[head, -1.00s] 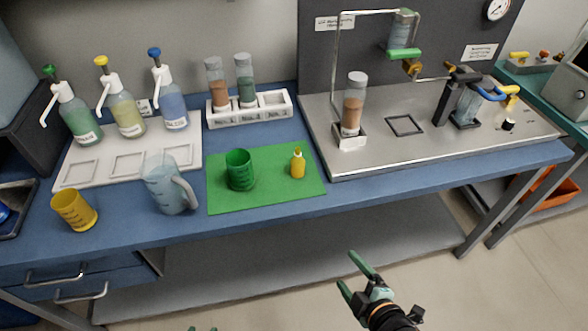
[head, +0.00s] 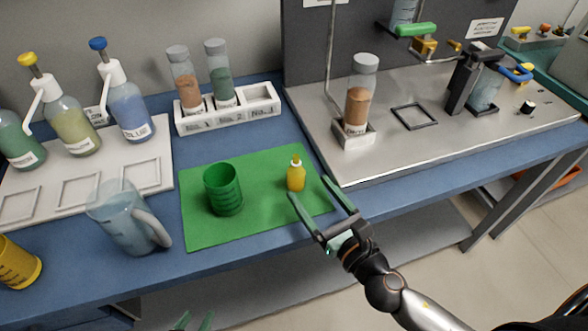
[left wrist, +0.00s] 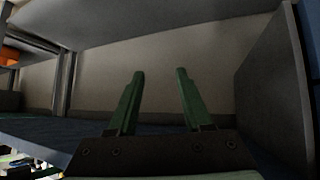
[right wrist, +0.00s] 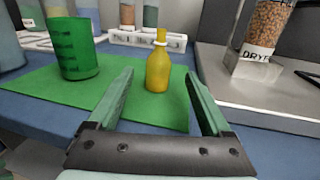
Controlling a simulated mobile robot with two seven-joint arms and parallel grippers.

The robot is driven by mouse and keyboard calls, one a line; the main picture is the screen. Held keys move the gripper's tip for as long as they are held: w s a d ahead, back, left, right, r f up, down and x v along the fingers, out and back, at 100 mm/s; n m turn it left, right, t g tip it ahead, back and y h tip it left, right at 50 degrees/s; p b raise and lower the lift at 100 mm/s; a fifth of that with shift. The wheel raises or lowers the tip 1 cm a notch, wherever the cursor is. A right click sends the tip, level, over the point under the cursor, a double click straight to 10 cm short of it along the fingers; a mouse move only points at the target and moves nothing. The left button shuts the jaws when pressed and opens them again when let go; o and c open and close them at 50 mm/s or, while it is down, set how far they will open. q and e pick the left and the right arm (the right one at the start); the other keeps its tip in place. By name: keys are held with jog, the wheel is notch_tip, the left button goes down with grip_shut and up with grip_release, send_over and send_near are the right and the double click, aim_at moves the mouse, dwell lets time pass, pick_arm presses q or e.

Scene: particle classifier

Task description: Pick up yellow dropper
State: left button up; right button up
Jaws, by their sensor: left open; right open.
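The yellow dropper (head: 296,175) is a small yellow bottle with a white collar and a yellow tip. It stands upright on the right part of the green mat (head: 250,223). My right gripper (head: 308,187) is open and empty at the mat's front right, with its fingers pointing at the dropper. In the right wrist view the dropper (right wrist: 158,65) stands beyond and between the open fingertips (right wrist: 160,82), apart from them. My left gripper (head: 195,320) shows only its fingertips at the bottom edge. In the left wrist view it (left wrist: 160,75) is open and empty, below the bench.
A green beaker (head: 223,190) stands on the mat left of the dropper. A clear jug (head: 125,220) and a yellow cup (head: 14,264) are further left. A steel platform (head: 390,150) with a brown-filled tube (head: 358,105) lies to the right. A white rack (head: 228,110) stands behind.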

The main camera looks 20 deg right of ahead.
aim_at(302, 179)
jog(key=x, duration=0.4)
jog(key=shift+w+p, duration=0.1)
jog(key=shift+p, duration=0.2)
jog(key=x, duration=0.5)
jog(key=shift+a, duration=0.15)
grip_shut()
